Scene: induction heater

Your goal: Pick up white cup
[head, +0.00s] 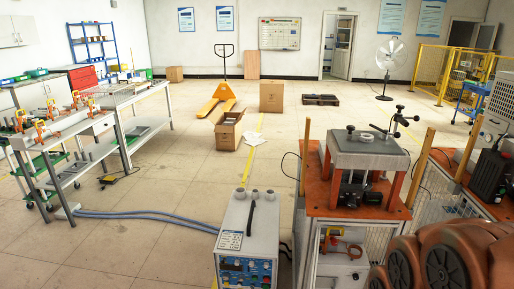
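I cannot make out a white cup for certain. Small pale round pieces (240,191) stand on top of the white control box (246,238) at the bottom centre, beside a dark handle. They are too small to tell whether one is a cup. My gripper is not in view, so its position and its fingers cannot be seen.
The orange workbench (327,203) with a press-like frame stands right of the box. Blue hoses (150,214) cross the floor leftward. A long worktable (75,135) stands left. Cardboard boxes (229,131) and a yellow pallet jack (218,98) stand behind. The middle floor is open.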

